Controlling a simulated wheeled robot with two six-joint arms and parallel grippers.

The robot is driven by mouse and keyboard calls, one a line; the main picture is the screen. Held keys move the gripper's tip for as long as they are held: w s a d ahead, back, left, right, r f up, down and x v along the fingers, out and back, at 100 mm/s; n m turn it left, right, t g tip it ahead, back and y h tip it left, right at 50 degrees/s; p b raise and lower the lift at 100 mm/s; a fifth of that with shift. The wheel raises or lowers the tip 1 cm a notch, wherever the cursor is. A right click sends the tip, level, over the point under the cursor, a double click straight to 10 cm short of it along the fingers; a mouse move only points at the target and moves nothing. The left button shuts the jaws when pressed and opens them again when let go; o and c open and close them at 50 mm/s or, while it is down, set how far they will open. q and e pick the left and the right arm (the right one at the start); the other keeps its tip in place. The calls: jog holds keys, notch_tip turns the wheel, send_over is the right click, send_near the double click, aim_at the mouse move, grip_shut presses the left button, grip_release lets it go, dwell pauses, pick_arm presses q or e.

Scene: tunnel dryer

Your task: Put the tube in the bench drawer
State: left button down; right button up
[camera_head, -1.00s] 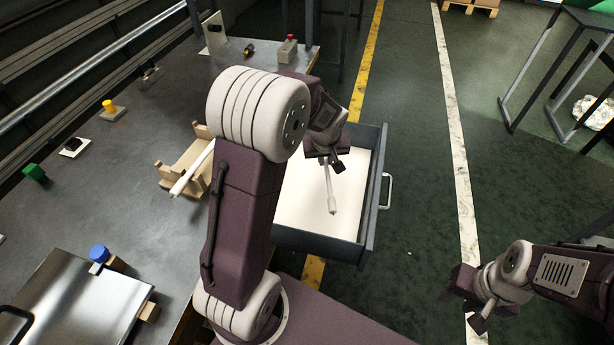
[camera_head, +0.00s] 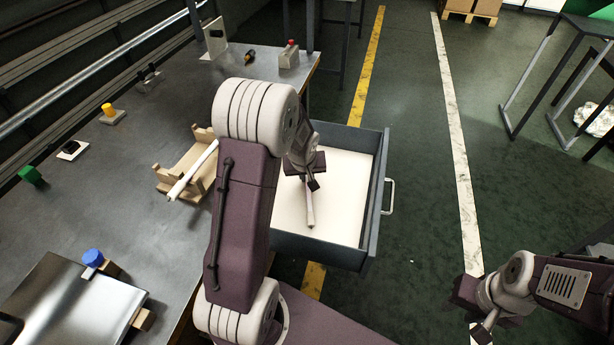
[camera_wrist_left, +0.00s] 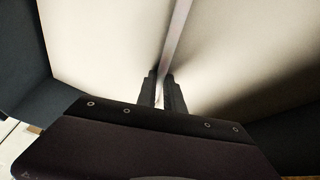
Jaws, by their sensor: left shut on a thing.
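A thin pale tube (camera_head: 309,208) is held by my left gripper (camera_head: 311,183), inside the outline of the open bench drawer (camera_head: 376,205). The drawer is dark grey with a pale floor and a light handle on its right side. In the left wrist view the tube (camera_wrist_left: 178,38) runs up from between the closed fingers (camera_wrist_left: 163,95), over the pale drawer floor. Whether the tube touches the floor, I cannot tell. My left arm hides the drawer's left part. My right gripper (camera_head: 472,309) is open and empty, low at the right over the green floor.
Another pale tube (camera_head: 193,170) lies across a wooden rack (camera_head: 170,178) on the bench (camera_head: 120,210), left of my arm. A metal box (camera_head: 75,300) with a blue knob (camera_head: 93,257) stands at the front left. The floor right of the drawer is clear.

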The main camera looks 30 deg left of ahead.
aim_at(305, 195)
pick_arm(q)
jog(key=c, duration=1.5)
grip_release()
jog(key=shift+f, duration=0.15)
jog(key=shift+o, duration=0.2)
jog(key=shift+r+p, duration=0.35)
jog(key=shift+r, duration=0.05)
jog(key=p+v, duration=0.3)
jog(key=v, duration=0.8)
jog(key=shift+s+r, duration=0.2)
jog(key=shift+r, duration=0.1)
